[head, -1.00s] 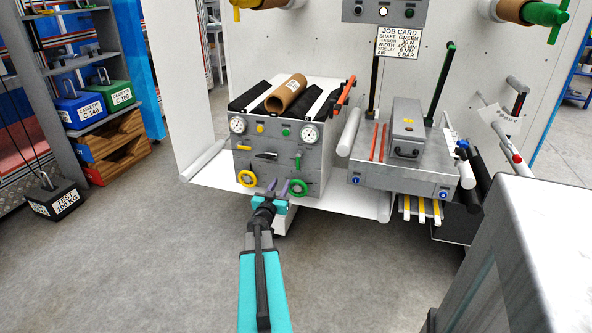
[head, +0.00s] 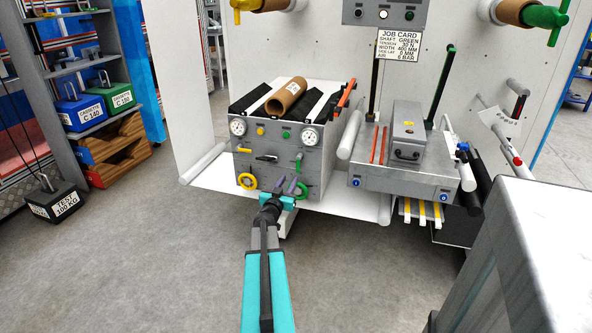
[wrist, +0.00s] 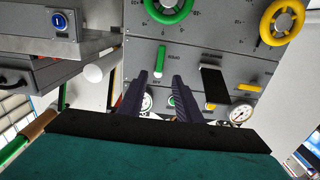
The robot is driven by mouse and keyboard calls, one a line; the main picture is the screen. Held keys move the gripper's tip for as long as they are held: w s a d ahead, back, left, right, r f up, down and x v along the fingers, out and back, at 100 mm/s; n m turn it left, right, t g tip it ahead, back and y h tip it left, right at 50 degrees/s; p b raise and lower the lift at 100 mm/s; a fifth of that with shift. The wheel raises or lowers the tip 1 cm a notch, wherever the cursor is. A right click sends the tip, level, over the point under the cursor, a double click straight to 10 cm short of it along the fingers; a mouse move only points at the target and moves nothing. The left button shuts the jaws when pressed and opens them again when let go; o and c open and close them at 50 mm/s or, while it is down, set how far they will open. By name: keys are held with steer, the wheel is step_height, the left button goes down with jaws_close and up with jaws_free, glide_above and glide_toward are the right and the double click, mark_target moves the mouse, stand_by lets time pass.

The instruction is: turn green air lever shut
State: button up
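The green air lever (head: 298,162) sits on the grey control panel (head: 284,166), below the right gauge, and looks roughly vertical. In the wrist view the green lever (wrist: 160,60) shows upright between and beyond my fingers, with small lettering beside it. My gripper (head: 287,184) is open, its dark fingers pointing at the panel below the lever and partly in front of the green handwheel (head: 303,190). In the wrist view my gripper (wrist: 159,76) has a clear gap between its fingers. No contact with the lever can be seen.
A yellow handwheel (head: 248,183), a yellow lever (head: 243,150) and a black handle (head: 266,158) are left of the green lever. A grey bench (head: 400,178) with blue buttons stands to the right.

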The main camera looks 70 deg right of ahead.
mark_target(298, 165)
steer(key=shift+w+d+b, duration=0.15)
steer(key=shift+d+b, duration=0.05)
steer(key=shift+d, duration=2.55)
steer(key=shift+w+d+b, duration=0.15)
steer(key=shift+d+b, duration=0.05)
steer(key=shift+d, duration=2.55)
jaws_close()
